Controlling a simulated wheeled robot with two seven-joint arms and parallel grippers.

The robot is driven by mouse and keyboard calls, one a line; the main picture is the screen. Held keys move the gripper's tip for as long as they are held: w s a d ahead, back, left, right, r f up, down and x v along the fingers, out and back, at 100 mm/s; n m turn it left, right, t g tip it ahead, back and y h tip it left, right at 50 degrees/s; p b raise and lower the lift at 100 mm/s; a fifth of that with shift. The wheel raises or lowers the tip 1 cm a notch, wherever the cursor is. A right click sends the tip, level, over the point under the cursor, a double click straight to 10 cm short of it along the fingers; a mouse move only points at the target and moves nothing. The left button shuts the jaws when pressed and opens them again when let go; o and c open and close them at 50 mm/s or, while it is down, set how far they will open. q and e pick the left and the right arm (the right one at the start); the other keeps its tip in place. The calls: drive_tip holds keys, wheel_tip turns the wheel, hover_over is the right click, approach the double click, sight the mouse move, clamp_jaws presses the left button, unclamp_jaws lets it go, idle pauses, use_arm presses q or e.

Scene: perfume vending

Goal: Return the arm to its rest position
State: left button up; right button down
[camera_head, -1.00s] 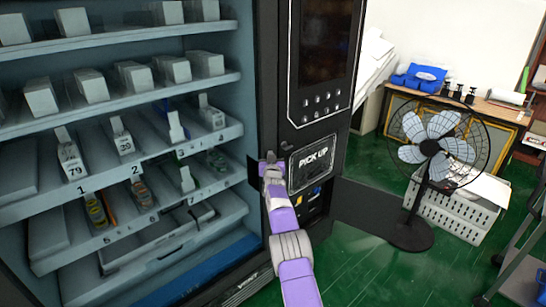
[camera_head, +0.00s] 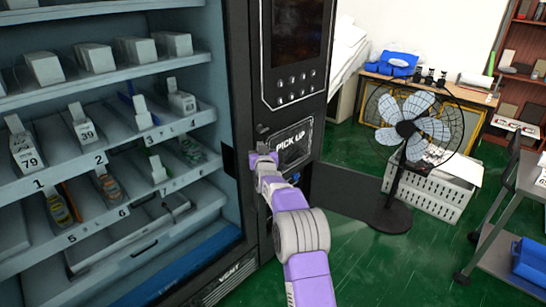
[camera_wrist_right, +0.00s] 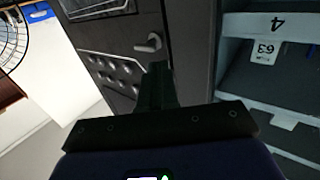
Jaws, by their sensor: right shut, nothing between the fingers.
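My right arm (camera_head: 303,235), purple and grey, reaches up from the bottom of the head view toward the vending machine (camera_head: 238,90). My right gripper (camera_head: 258,160) is in front of the machine's dark frame, just left of the PICK UP panel (camera_head: 292,146). In the right wrist view the gripper (camera_wrist_right: 157,75) shows as dark fingers pressed together, with nothing held. Behind them are the machine's handle (camera_wrist_right: 149,43) and round buttons (camera_wrist_right: 118,72). I cannot tell whether the gripper touches the machine. My left gripper is not in view.
Shelves (camera_head: 120,165) with boxes and numbered slots fill the left. A black fan (camera_head: 405,128) stands on the green floor at right, before a white crate (camera_head: 432,190). A grey cart (camera_head: 500,215) stands at far right.

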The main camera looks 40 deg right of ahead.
drive_tip(key=s, duration=0.5)
drive_tip(key=shift+s+d+f, duration=0.1)
drive_tip(key=shift+s+d, duration=0.2)
drive_tip(key=shift+s, duration=0.05)
drive_tip(key=s+a+f+n+g+y+p, duration=0.1)
drive_tip(key=s+a+f+g+y, duration=0.25)
drive_tip(key=a+f, duration=1)
drive_tip(key=s+a+f+n+g+y+p, duration=0.1)
drive_tip(key=s+a+f+g+y, duration=0.3)
drive_tip(key=a+f, duration=0.95)
drive_tip(key=s+a+f+g+y, duration=0.35)
drive_tip(key=s+a+f, duration=0.55)
drive_tip(key=s+f, duration=0.3)
drive_tip(key=s+a+n+g+y, duration=0.1)
drive_tip(key=s+a, duration=0.4)
drive_tip(key=s, duration=0.3)
drive_tip(key=s+a+f+g+y+p, duration=0.1)
drive_tip(key=s+a+g, duration=0.1)
drive_tip(key=s+a, duration=0.3)
drive_tip(key=s, duration=0.3)
drive_tip(key=shift+s+n+g+y, duration=0.3)
drive_tip(key=shift+n, duration=0.1)
drive_tip(key=shift+w+a, duration=0.1)
drive_tip(key=shift+a, duration=0.1)
